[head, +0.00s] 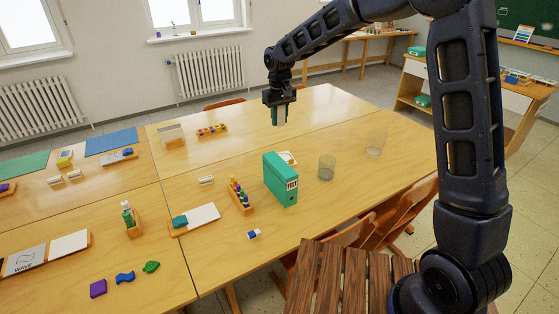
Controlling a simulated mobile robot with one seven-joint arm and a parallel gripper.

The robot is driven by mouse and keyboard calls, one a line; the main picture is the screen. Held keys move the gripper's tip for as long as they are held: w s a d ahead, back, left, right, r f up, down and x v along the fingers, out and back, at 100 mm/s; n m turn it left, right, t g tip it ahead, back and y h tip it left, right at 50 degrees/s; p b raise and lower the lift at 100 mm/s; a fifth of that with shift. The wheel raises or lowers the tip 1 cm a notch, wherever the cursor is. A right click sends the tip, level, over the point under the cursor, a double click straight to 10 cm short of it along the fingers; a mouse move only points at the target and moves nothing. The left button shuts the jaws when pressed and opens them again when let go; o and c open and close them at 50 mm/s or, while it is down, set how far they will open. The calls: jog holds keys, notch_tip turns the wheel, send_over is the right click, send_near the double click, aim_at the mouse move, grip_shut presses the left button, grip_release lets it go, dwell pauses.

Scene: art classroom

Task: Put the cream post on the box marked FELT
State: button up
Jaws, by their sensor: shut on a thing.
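My gripper (279,119) is shut on a pale piece, the cream post (281,117), which hangs between the fingers. In the picture the post is above the box's top with a gap between; how far behind the box it is I cannot tell. The fingers hide part of the post.
Two clear glasses, a nearer one (327,168) and a farther one (375,143), stand right of the box. A wooden rack with coloured pegs (241,196) is close to its left. The far table (330,105) is mostly clear.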

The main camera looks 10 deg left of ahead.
aim_at(279, 164)
notch_tip(279, 164, down, 17)
jog(key=shift+f, duration=0.2)
dwell(0.4)
jog(key=shift+f, duration=0.1)
jog(key=o, duration=1)
jog(key=shift+o, duration=0.2)
notch_tip(279, 164, up, 12)
